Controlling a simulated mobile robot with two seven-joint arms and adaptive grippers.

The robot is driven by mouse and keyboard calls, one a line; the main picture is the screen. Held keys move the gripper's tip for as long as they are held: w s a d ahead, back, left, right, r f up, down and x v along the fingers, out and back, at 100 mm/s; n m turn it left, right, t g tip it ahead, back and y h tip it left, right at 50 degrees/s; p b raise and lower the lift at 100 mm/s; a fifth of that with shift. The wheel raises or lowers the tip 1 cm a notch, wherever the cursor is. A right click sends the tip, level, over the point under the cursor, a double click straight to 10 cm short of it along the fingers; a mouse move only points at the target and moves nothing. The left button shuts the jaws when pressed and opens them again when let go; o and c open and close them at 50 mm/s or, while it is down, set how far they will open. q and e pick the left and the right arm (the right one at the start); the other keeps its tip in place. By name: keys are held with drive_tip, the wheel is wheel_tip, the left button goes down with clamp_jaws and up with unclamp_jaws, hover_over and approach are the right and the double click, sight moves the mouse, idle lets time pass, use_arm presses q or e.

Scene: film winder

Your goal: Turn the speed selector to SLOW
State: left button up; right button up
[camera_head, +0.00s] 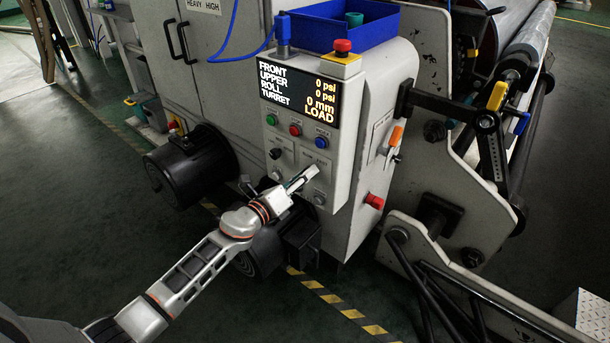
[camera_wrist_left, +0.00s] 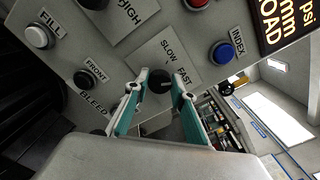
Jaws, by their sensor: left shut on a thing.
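The speed selector is a small dark round knob (camera_wrist_left: 160,80) on the grey control panel, below a plate (camera_wrist_left: 166,58) printed SLOW on the left and FAST on the right in the left wrist view. Which way its pointer faces is too small to tell. My left gripper (camera_wrist_left: 158,88) has its two teal-lined fingers on either side of the knob and is shut on it. In the head view my left gripper (camera_head: 306,177) reaches the lower right of the panel and hides the knob. My right gripper is in neither view.
The lit display (camera_head: 300,96) and a red mushroom button (camera_head: 342,46) sit above. A red knob (camera_head: 374,201) juts from the cabinet's right side.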

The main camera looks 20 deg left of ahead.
use_arm(q)
drive_tip(key=shift+n+p, duration=1.75)
drive_tip(key=shift+n, duration=3.95)
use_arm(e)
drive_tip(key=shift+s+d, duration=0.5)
use_arm(q)
drive_tip(key=shift+f, duration=0.1)
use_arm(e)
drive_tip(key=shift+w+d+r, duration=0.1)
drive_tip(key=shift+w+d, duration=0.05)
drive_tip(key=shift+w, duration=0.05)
use_arm(q)
drive_tip(key=o, duration=1.1)
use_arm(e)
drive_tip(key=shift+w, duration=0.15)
